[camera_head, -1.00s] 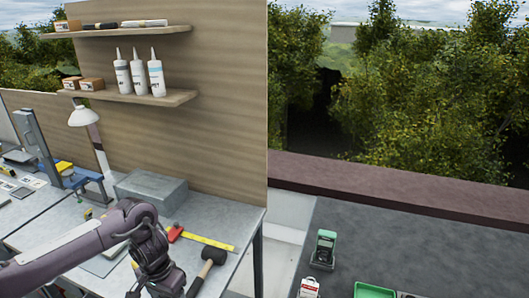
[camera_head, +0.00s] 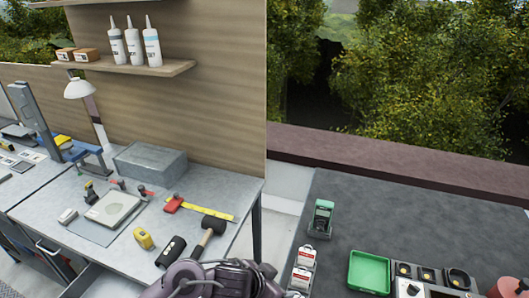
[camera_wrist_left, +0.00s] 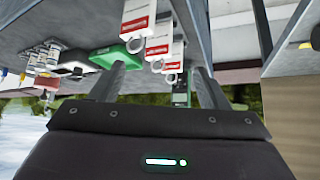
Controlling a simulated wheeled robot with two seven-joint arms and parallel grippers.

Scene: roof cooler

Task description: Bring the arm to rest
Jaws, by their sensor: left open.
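My left arm (camera_head: 215,281) shows at the bottom middle of the head view, over the front of the workbench; its fingertips cannot be made out there. In the left wrist view, my left gripper (camera_wrist_left: 158,82) has its two dark fingers spread apart with nothing held between them. White-and-red tags with rings (camera_wrist_left: 158,48) show beyond the fingers, and I cannot tell how near they are. My right gripper is not in view.
The workbench (camera_head: 60,195) holds a grey box (camera_head: 150,160), a mallet (camera_head: 210,228) and a yellow tape measure (camera_head: 144,238). The dark right-hand surface (camera_head: 420,205) holds a green tray (camera_head: 369,271), white-and-red tagged items (camera_head: 303,268) and a control panel (camera_head: 428,278); its back half is clear.

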